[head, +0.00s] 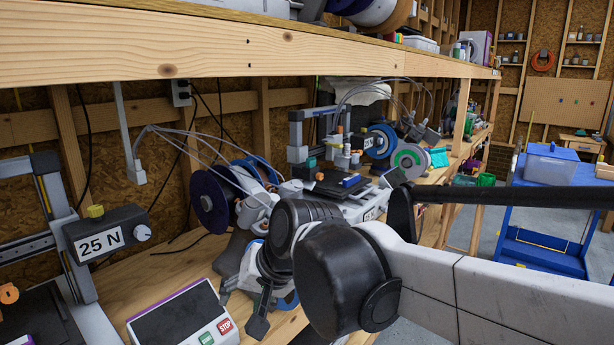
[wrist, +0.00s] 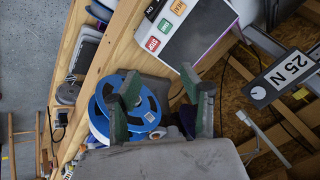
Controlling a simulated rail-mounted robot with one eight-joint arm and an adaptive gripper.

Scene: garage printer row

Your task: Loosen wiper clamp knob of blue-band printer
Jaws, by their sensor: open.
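My gripper (head: 240,308) is open and empty in the head view, low over the bench and behind my own arm. In the wrist view its two green fingers stand wide apart (wrist: 160,92), with a blue-rimmed spool (wrist: 148,107) behind the left one. A dark box labelled 25 N (head: 103,240) is on the near-left printer. A round light knob (head: 142,233) sits on the box's right end, apart from my gripper; it also shows in the wrist view (wrist: 258,93). Another printer (head: 320,155) stands farther along the bench. I cannot make out a blue band on either printer.
A control panel (head: 182,322) with a dark screen and STOP button lies beside the near printer. Dark and blue spools (head: 209,203) stand behind my gripper. A wooden shelf beam (head: 230,50) runs overhead. A blue cart (head: 545,200) stands right, across the aisle.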

